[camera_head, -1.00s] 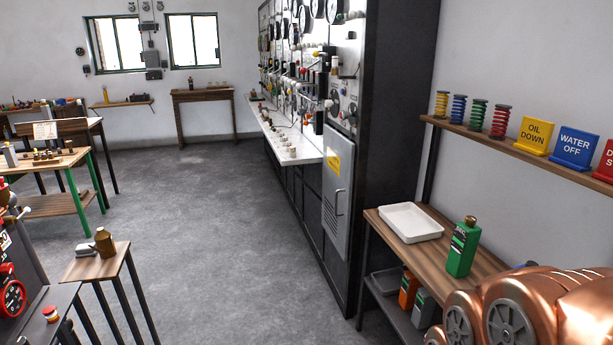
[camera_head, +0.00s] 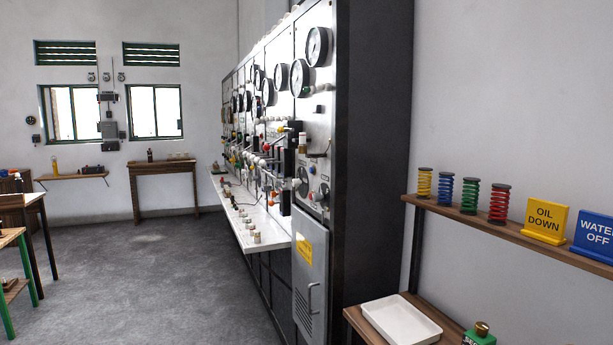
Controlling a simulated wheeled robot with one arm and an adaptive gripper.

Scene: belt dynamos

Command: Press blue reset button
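A tall switchboard (camera_head: 313,105) with dials, knobs and small coloured controls stands in the middle of the head view, seen at a steep angle. A white ledge (camera_head: 245,232) with small knobs runs along its front. No blue reset button can be made out among its small controls at this angle and distance. My gripper is not in view.
A grey floor lane (camera_head: 170,290) is clear left of the switchboard. A shelf with springs and an OIL DOWN sign (camera_head: 546,219) is at right, above a white tray (camera_head: 400,322). Green-legged tables (camera_head: 26,262) stand at left. A wooden table (camera_head: 163,168) stands by the far wall.

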